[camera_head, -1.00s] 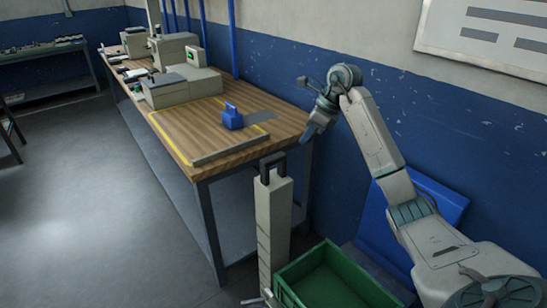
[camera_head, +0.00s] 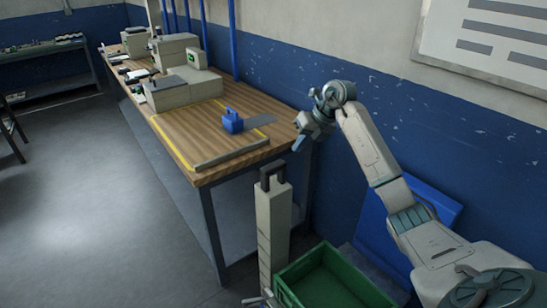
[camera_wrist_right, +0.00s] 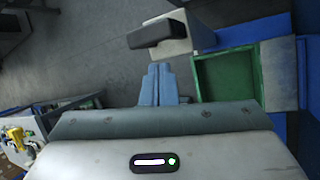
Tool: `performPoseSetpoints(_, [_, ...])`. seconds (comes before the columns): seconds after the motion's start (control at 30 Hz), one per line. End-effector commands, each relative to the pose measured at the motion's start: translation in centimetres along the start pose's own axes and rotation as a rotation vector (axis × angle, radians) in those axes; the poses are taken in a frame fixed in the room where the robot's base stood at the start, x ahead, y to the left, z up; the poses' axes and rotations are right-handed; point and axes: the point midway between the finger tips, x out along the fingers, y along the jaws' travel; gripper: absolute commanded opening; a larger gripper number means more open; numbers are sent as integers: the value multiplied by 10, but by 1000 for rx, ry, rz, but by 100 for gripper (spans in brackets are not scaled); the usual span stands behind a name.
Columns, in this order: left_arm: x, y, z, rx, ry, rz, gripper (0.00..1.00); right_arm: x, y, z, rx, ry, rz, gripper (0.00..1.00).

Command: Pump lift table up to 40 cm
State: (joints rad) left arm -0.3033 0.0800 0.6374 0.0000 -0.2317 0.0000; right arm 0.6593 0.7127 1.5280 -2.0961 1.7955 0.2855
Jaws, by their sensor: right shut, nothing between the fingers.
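A pale upright post (camera_head: 273,235) with a black handle (camera_head: 272,177) on top stands in front of the workbench's near end; it looks like part of the lift table. A green crate (camera_head: 330,285) sits just right of the post, and the platform under it is mostly hidden. In the right wrist view the black handle (camera_wrist_right: 157,30), the post (camera_wrist_right: 183,38) and the crate (camera_wrist_right: 198,85) lie beyond the fingers. My right gripper (camera_head: 299,144) is shut and empty, above and beside the bench's near right corner, apart from the handle. My left gripper is not in view.
The wooden workbench (camera_head: 195,135) runs along the blue wall, with a blue tool (camera_head: 232,122) and grey machines (camera_head: 185,90) on it. A blue panel (camera_head: 435,205) is behind my right arm. The floor at left (camera_head: 100,220) is clear.

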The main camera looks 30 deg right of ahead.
Motion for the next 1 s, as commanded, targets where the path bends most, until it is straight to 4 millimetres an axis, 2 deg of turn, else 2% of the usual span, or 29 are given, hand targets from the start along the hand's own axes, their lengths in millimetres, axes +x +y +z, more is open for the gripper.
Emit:
performPoseSetpoints(0.03, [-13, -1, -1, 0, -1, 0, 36, -4, 3, 2, 91, -1, 6, 0])
performPoseSetpoints(0.1, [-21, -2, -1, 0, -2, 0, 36, -2, 4, 4, 233, -4, 15, 0])
performPoseSetpoints(0.8, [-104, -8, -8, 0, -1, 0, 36, 7, 11, 7, 1658, 13, 116, 0])
performPoseSetpoints(1.0, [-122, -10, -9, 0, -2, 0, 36, 10, 10, 6, 2015, 34, 143, 0])
